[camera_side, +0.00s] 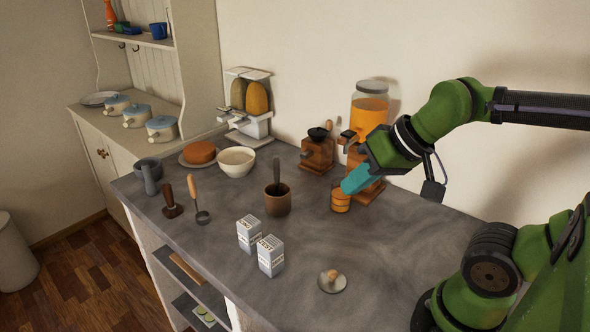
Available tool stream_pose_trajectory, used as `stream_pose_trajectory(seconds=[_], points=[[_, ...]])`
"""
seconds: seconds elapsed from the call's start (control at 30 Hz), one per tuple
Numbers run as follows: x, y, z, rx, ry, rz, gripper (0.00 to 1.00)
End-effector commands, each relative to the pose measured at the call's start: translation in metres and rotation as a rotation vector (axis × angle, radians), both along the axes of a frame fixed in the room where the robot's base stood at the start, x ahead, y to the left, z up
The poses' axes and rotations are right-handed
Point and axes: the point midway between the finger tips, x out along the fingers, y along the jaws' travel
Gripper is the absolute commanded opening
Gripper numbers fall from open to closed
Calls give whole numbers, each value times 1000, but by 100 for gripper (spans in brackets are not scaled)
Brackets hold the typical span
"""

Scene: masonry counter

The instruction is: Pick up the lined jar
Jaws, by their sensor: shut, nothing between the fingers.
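A small orange jar with darker bands (341,202), which looks like the lined jar, stands upright on the grey counter (400,240). My gripper (346,188) has teal fingers and comes in from the right, pointing down and left. Its fingers are shut with nothing between them. The fingertips are just above the jar's rim and overlap it in this view; I cannot tell whether they touch. Part of the jar's upper edge is hidden behind the fingers.
A drink dispenser with orange liquid (369,112) stands behind my gripper, with a coffee grinder (318,152) to its left. A brown pot (277,204) is left of the jar. Two printed boxes (271,258) and a small lidded dish (332,284) are nearer.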

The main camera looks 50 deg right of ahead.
Motion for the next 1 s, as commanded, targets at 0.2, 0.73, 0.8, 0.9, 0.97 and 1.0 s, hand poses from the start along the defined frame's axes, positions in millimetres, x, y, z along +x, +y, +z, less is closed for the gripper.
stream_pose_trajectory(seconds=[0.2,0.73,0.8,0.9,0.97,1.0], points=[[0,0,0,0,0,0,26],[0,0,0,0,0,0,93],[0,0,0,0,0,0,93],[0,-1,0,0,0,-2,93],[1,-5,-1,0,5,-20,93],[2,-11,-5,2,22,-45,93]])
